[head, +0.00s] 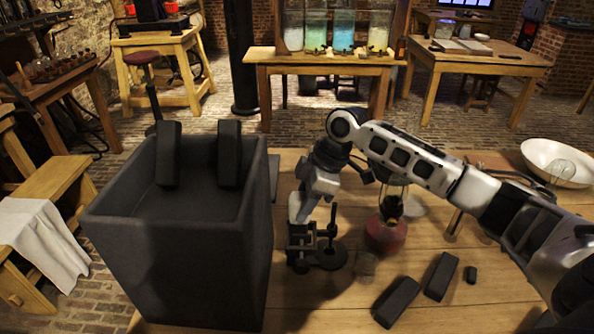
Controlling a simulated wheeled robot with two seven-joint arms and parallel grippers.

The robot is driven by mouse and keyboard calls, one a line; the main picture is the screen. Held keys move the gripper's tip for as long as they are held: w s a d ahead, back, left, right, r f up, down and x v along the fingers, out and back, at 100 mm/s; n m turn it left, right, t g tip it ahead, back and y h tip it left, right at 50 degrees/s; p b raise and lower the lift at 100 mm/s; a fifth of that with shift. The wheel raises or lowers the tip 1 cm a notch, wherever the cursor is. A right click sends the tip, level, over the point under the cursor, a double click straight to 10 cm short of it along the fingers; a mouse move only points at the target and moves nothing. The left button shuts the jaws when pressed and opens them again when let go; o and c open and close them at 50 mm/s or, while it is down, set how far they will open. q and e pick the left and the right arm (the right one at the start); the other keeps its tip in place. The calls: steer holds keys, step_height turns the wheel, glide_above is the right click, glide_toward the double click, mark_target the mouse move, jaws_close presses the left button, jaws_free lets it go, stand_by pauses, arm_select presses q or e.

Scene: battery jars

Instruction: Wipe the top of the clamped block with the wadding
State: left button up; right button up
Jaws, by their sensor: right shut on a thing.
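My right gripper (300,222) points down over the wooden table (340,305), just right of the large dark box. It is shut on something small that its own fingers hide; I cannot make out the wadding. Directly below the fingertips is a dark metal clamp-like piece (298,252), beside a black upright post on a round base (329,256). The clamped block cannot be told apart from this dark metal. I cannot tell whether the gripper touches it. My left gripper is not in view.
A large dark box (190,275) with two dark slabs (168,155) stands at left. A red lamp (386,236) and a small glass (366,266) stand right of the gripper. Dark blocks (440,276) lie front right; a white bowl (540,165) sits behind.

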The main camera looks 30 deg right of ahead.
mark_target(290, 196)
steer(key=shift+w+a, duration=0.3)
steer(key=shift+a, duration=0.2)
steer(key=shift+w+a+r, duration=0.1)
steer(key=shift+w+a, duration=0.25)
steer(key=shift+a, duration=0.2)
steer(key=shift+w+r, duration=0.1)
steer(key=shift+r, duration=0.7)
step_height(290, 196, up, 2)
steer(key=shift+d+r, duration=0.1)
steer(key=shift+r, duration=2)
steer(key=shift+s, duration=0.2)
